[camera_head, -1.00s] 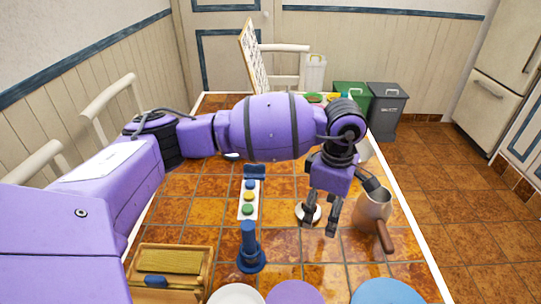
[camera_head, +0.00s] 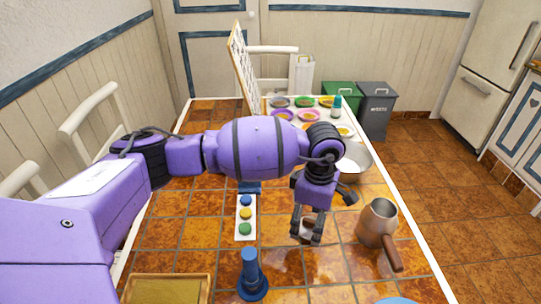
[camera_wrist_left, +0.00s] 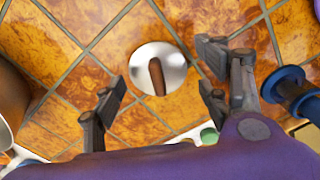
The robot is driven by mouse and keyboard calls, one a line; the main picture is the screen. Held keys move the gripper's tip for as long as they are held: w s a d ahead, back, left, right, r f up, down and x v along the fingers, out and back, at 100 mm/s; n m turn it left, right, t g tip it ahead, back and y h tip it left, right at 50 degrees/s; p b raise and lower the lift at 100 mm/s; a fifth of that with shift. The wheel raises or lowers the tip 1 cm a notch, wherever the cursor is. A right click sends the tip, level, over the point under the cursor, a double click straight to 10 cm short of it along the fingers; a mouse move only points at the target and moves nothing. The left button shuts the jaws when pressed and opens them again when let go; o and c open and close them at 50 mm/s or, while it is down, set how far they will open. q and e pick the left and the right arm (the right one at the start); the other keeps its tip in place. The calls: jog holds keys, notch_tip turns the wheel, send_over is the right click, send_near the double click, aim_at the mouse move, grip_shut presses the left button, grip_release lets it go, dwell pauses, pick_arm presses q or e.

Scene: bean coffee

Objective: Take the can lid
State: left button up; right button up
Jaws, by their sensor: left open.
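The can lid is a round shiny disc with a brown knob (camera_wrist_left: 157,76), lying on the tiled table in the left wrist view. In the head view the lid (camera_head: 308,224) is mostly hidden behind my left gripper's fingers. My left gripper (camera_head: 308,236) is open and points down over the lid. In the left wrist view its fingers (camera_wrist_left: 163,80) stand apart on either side of the knob, with nothing between them held. The height left between fingertips and knob is hard to tell. My right gripper is not in view.
A copper pot (camera_head: 374,224) with a handle stands right of the gripper. A blue upright grinder-like object (camera_head: 250,272) stands front left, a button panel (camera_head: 245,232) behind it. A metal bowl (camera_head: 356,160) and several small dishes are farther back. A wooden tray (camera_head: 135,291) is front left.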

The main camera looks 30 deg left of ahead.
pick_arm(q)
notch_tip(320, 180, down, 2)
jog(key=shift+f, duration=0.2)
jog(key=shift+r, duration=0.1)
jog(key=c, duration=0.9)
jog(key=shift+w, duration=0.1)
